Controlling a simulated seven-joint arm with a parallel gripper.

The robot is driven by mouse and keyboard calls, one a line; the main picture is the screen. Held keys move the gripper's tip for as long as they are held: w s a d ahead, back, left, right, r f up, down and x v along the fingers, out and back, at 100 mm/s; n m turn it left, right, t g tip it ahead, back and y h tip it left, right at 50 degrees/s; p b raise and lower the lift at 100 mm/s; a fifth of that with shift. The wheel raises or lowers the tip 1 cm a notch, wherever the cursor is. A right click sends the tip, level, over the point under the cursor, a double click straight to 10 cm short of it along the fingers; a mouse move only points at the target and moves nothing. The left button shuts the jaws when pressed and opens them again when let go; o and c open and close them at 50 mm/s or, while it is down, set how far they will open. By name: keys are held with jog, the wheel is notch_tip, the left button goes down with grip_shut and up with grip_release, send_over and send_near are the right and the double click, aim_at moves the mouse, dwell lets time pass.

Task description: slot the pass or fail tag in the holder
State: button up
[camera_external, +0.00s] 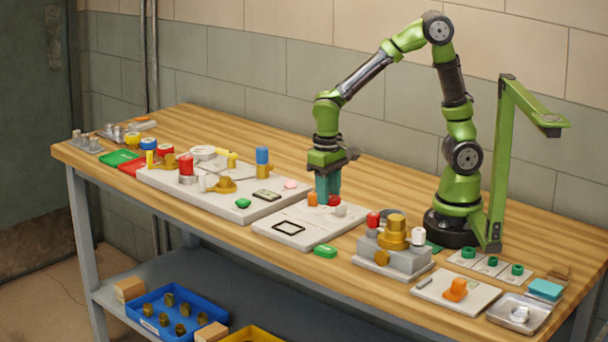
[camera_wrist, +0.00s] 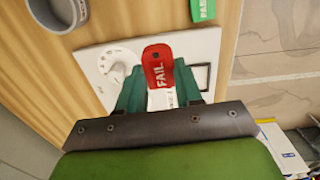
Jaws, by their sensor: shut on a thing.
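My gripper (camera_external: 328,188) reaches down over the far part of a white plate (camera_external: 268,233). In the wrist view, its teal fingers (camera_wrist: 160,90) are shut on the red FAIL tag (camera_wrist: 158,66), which sticks out past the fingertips. The tag shows as a small red patch (camera_external: 333,200) in the external view. A green tag (camera_external: 325,251) lies on the table at the plate's near right edge; it reads PASS in the wrist view (camera_wrist: 203,10). The plate bears a black-outlined square (camera_external: 288,227), partly hidden in the wrist view. I cannot make out which part is the holder.
A white round knob (camera_wrist: 118,65) stands on the plate left of the tag. A grey block with a brass valve (camera_external: 394,231) stands to the right. A board of fittings (camera_external: 235,205) lies to the left. Bare wood shows behind the plate.

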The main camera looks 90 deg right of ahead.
jog(key=w+d+r, duration=0.1)
jog(key=w+d, duration=0.1)
jog(key=w, duration=0.8)
send_over(289, 228)
jog(key=shift+w+a+f, duration=0.1)
jog(key=shift+f, duration=1.4)
jog(key=shift+w+a+f, duration=0.1)
jog(key=shift+f, duration=1.35)
jog(key=shift+f, duration=1.25)
jog(key=o, duration=1.1)
jog(key=shift+d, duration=0.1)
jog(key=shift+s+d, duration=0.1)
jog(key=shift+s, duration=0.05)
jog(key=shift+d, duration=0.1)
jog(key=shift+a+r, duration=0.2)
jog(key=shift+r, duration=3.95)
